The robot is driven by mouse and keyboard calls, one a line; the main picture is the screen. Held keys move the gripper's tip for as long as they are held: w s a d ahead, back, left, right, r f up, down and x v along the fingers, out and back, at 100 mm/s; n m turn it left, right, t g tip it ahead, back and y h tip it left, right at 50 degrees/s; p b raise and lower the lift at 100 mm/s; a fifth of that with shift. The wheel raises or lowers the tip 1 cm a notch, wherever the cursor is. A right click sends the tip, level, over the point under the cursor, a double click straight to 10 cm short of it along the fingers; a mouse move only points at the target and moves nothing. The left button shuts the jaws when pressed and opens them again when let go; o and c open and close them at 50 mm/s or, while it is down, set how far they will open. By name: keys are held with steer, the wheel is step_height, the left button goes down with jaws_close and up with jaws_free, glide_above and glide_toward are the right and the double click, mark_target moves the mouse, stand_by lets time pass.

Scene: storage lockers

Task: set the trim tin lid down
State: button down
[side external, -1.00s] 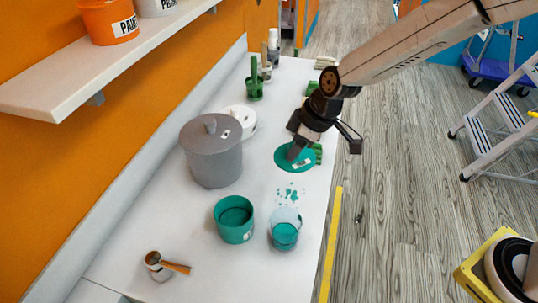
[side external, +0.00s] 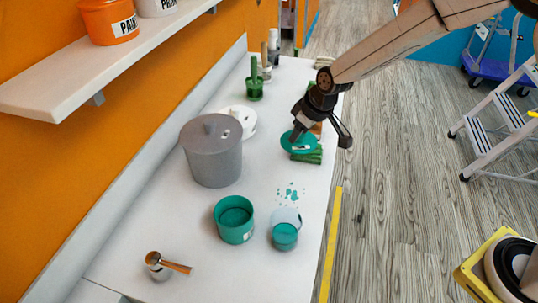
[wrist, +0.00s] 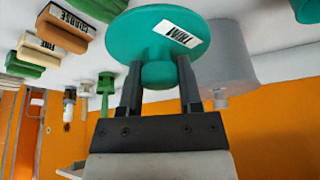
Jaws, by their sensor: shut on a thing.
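The trim tin lid (side external: 303,149) is a teal disc with a white label, which reads TRIM in the wrist view (wrist: 210,50). My gripper (side external: 297,135) is shut on the knob in the lid's middle; in the wrist view the two fingers (wrist: 158,88) stand either side of the knob. In the side view the lid overlaps green blocks near the counter's right edge; the gap beneath it cannot be told. An open teal tin (side external: 234,233) stands upright on the white counter.
A grey lidded pot (side external: 212,160) stands left of the lid. A clear cup of teal paint (side external: 285,237) stands beside the tin, with teal splashes (side external: 290,192) behind it. Green blocks (side external: 310,158) lie by the right edge.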

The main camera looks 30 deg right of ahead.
steer(key=w+f, duration=0.2)
steer(key=w, duration=0.1)
steer(key=w+a+f, duration=0.1)
steer(key=w+f, duration=0.2)
steer(key=w, duration=0.1)
steer(key=w+a+f, duration=0.1)
steer(key=w+f, duration=0.1)
steer(key=w, duration=0.2)
steer(key=shift+w+f, duration=0.1)
steer(key=shift+f, duration=0.3)
steer(key=shift+w+a+f, duration=0.15)
steer(key=shift+w+f, duration=0.3)
steer(key=shift+f, duration=0.05)
steer(key=shift+f, duration=0.1)
steer(key=shift+w+f, duration=0.25)
steer(key=shift+f, duration=1.5)
steer(key=shift+f, duration=0.1)
steer(key=shift+c, duration=1.4)
jaws_free()
